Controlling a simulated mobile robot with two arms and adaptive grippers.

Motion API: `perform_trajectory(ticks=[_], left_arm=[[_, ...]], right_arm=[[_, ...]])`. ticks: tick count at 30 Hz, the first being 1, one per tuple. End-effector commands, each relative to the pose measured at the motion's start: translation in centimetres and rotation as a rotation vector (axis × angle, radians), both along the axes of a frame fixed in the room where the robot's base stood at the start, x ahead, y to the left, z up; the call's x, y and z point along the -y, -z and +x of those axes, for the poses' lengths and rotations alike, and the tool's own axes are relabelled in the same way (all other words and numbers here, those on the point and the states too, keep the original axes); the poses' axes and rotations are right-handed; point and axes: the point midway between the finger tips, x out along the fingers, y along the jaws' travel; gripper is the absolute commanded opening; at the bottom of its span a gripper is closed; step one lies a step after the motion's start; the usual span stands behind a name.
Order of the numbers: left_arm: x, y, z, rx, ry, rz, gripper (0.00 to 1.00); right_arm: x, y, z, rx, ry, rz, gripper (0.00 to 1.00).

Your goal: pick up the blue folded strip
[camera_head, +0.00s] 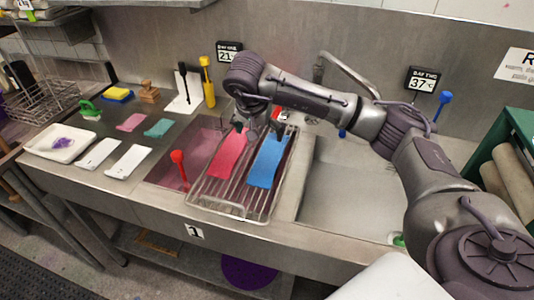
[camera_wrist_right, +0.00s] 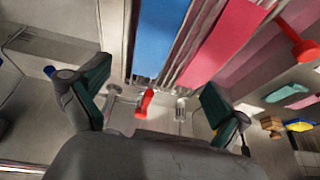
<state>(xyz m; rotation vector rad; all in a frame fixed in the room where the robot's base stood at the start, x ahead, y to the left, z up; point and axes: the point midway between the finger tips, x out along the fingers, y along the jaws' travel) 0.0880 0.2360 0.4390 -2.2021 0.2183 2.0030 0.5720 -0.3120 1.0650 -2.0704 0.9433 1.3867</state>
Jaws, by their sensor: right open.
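The blue folded strip (camera_head: 265,163) lies lengthwise on a wire rack (camera_head: 240,211), to the right of a pink-red strip (camera_head: 228,157). My right gripper (camera_head: 259,125) is open and empty over the back end of the rack, near the far ends of both strips. In the right wrist view the blue strip (camera_wrist_right: 160,38) runs up from between the spread fingers (camera_wrist_right: 155,96), with the pink-red strip (camera_wrist_right: 226,42) beside it. I cannot tell the gripper's exact height above the rack. My left gripper is not in view.
A basin (camera_head: 345,205) lies right of the rack; a tap (camera_head: 345,68) rises behind. A red-handled tool (camera_head: 180,165) stands at the left. A red item (camera_wrist_right: 145,103) shows between the fingers in the wrist view. White strips (camera_head: 128,161) and a white tray (camera_head: 62,142) lie further left.

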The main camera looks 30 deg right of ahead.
Motion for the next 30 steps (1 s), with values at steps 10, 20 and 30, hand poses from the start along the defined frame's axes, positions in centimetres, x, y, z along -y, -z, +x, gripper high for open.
perform_trajectory(ticks=[10,20,30], left_arm=[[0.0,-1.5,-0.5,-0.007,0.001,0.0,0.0],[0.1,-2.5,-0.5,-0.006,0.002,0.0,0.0],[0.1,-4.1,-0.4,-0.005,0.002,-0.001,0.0]], right_arm=[[2.2,5.5,1.3,-0.009,0.005,-0.013,1.0],[3.2,8.1,2.0,-0.007,0.005,-0.011,1.0],[4.9,12.0,2.8,-0.005,0.003,-0.011,1.0]])
